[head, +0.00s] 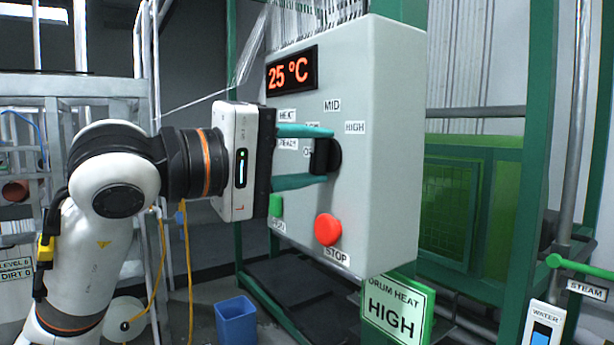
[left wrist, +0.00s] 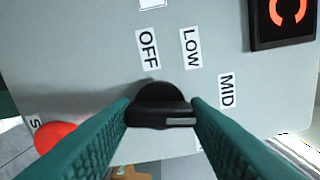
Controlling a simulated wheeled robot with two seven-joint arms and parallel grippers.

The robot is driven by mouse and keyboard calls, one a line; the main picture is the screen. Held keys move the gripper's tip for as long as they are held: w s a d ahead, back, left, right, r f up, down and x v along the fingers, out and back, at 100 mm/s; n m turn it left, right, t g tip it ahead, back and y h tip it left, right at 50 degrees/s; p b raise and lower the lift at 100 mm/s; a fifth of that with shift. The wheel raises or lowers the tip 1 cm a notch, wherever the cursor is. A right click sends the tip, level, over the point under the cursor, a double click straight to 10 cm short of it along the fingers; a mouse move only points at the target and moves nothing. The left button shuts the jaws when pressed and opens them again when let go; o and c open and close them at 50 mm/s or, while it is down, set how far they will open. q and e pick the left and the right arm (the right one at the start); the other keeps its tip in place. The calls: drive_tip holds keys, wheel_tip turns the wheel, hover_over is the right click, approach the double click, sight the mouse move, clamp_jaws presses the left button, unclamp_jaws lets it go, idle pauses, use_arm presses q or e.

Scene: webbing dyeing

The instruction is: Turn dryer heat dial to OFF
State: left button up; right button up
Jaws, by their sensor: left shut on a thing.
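The heat dial is a black knob on the grey control box (head: 385,100). My left gripper (head: 328,155) is shut on the heat dial (left wrist: 160,92), with one teal finger on each side of its grip bar. In the left wrist view, the bar lies level and its pale mark is at the right end, away from the OFF label (left wrist: 148,50) and below the MID label (left wrist: 226,91). The LOW label (left wrist: 190,47) is above the dial. The HIGH label (head: 355,127) shows in the head view. My right gripper is not in view.
A red STOP button (head: 328,229) and a green button (head: 276,205) are below the dial. The display (head: 291,71) reads 25 °C. A DRUM HEAT sign (head: 398,308) reads HIGH. A blue bin (head: 236,320) stands on the floor below.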

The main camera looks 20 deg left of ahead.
use_arm(q)
drive_tip(key=n+b, duration=0.3)
drive_tip(key=n, duration=0.1)
drive_tip(key=shift+f+n, duration=0.15)
drive_tip(key=shift+n, duration=0.15)
drive_tip(key=n+b, duration=0.3)
drive_tip(key=n, duration=0.2)
drive_tip(key=n+b, duration=0.3)
drive_tip(key=n, duration=0.2)
drive_tip(key=shift+n, duration=0.4)
drive_tip(key=shift+n+b, duration=1.05)
drive_tip(key=shift+n, duration=1.25)
drive_tip(key=o, duration=1)
